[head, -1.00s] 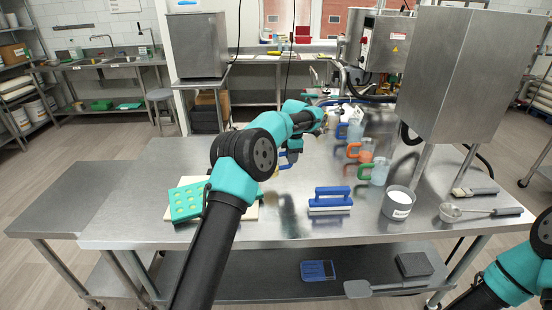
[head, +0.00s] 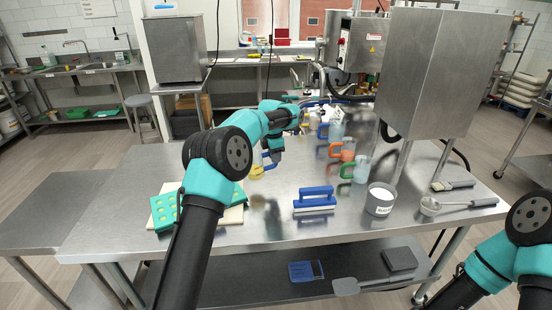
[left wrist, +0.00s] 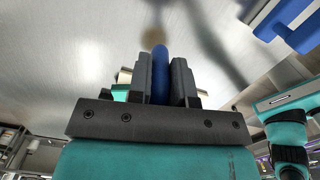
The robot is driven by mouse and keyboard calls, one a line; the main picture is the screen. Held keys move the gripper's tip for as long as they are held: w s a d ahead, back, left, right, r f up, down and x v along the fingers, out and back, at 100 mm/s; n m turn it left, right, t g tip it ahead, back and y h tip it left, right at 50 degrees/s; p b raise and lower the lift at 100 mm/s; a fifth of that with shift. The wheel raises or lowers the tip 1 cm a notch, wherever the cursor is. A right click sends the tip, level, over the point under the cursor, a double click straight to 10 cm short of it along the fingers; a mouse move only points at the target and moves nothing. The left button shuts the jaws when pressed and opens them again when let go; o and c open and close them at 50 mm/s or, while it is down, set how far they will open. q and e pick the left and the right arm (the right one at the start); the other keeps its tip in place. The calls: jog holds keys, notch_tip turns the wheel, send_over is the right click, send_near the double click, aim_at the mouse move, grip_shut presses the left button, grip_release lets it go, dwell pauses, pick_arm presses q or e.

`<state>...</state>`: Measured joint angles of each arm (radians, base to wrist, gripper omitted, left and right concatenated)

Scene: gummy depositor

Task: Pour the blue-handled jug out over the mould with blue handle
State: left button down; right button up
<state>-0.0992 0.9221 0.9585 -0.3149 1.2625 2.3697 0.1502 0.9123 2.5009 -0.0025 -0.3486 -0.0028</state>
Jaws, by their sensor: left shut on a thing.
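My left gripper (head: 271,152) is shut on the blue handle (left wrist: 159,72) of a jug (head: 257,169) with yellow contents. The jug shows just below and left of the fingers, partly hidden by my arm, and seems held a little above the steel table. In the left wrist view the handle stands between both fingers. A green mould (head: 163,212) with round light-green cavities lies on a cream board (head: 232,217) at the table's left. I see no blue handle on this mould. A blue-handled tool with a white base (head: 314,201) stands mid-table. The right gripper is out of view.
Jugs with green (head: 358,170), orange (head: 346,151) and blue (head: 334,130) handles stand right of the gripper. The table between mould and blue-handled tool is clear.

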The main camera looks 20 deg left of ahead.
pick_arm(q)
jog(key=shift+s+a+r+t+h, duration=0.15)
jog(key=shift+a+r+t+h, duration=0.05)
jog(key=shift+r+h, duration=0.2)
jog(key=shift+s+a+r+t+h, duration=0.2)
jog(key=shift+r+h, duration=0.1)
jog(key=shift+r, duration=0.1)
jog(key=shift+s+a+r+t+h, duration=0.2)
jog(key=shift+a+r+t+h, duration=0.15)
jog(key=shift+r, duration=0.1)
jog(key=shift+s+a+r+t+h, duration=0.2)
jog(key=shift+r+t+h, duration=0.05)
jog(key=shift+r+h, duration=0.15)
jog(key=shift+s+a+r+t+h, duration=0.5)
jog(key=shift+a+r+h, duration=0.15)
jog(key=shift+a, duration=0.05)
jog(key=shift+s+a+r+t+h, duration=0.5)
jog(key=shift+s+a+h, duration=0.2)
jog(key=shift+a, duration=0.15)
